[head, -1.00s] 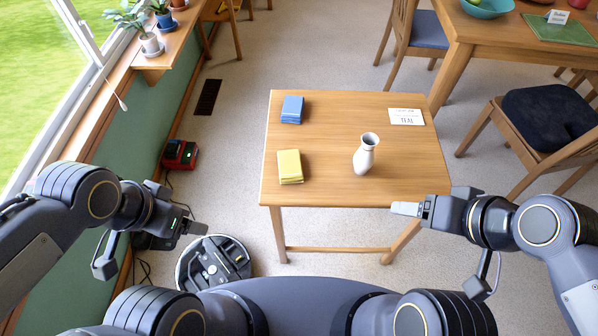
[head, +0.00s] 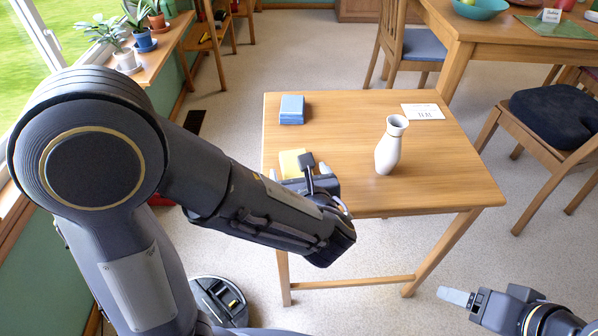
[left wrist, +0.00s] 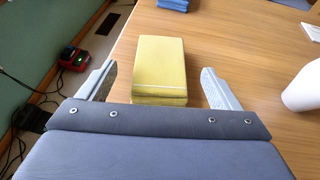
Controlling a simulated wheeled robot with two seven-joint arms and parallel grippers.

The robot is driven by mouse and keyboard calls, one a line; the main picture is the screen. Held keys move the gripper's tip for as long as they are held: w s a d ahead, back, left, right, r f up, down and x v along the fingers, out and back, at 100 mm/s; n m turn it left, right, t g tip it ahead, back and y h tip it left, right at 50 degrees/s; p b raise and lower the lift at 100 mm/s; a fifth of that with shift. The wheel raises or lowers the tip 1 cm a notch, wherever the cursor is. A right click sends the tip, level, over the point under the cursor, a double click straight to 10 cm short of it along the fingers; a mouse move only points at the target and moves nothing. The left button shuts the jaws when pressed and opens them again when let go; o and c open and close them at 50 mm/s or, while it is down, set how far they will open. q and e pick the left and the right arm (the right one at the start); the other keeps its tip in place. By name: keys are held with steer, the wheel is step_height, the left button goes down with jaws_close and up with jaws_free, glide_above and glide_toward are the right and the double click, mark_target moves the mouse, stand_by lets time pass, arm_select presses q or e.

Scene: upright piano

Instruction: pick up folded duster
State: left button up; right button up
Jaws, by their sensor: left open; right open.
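A yellow folded cloth stack (head: 291,160), which looks like the duster, lies at the left front of the small wooden table (head: 345,120). My left arm partly hides it in the head view. In the left wrist view the yellow stack (left wrist: 158,62) lies between and just ahead of the two fingers, with a gap on both sides. My left gripper (head: 299,171) is open and empty, close above the table's front left. A blue folded cloth stack (head: 292,110) lies farther back on the table. My right gripper (head: 456,297) is open, low at the right, away from the table.
A white vase (head: 390,146) stands right of the yellow stack. A printed card (head: 423,112) lies at the back right. A chair (head: 553,122) stands to the right. A round robot vacuum (head: 220,302) sits on the floor at the left.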

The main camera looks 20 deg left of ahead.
mark_target(297, 167)
arm_select(q)
steer(key=b+x, duration=0.1)
steer(key=x, duration=0.3)
steer(key=shift+f, duration=0.1)
steer(key=shift+w+a, duration=0.1)
steer(key=shift+w, duration=0.2)
steer(key=shift+c, duration=0.2)
steer(key=c, duration=1)
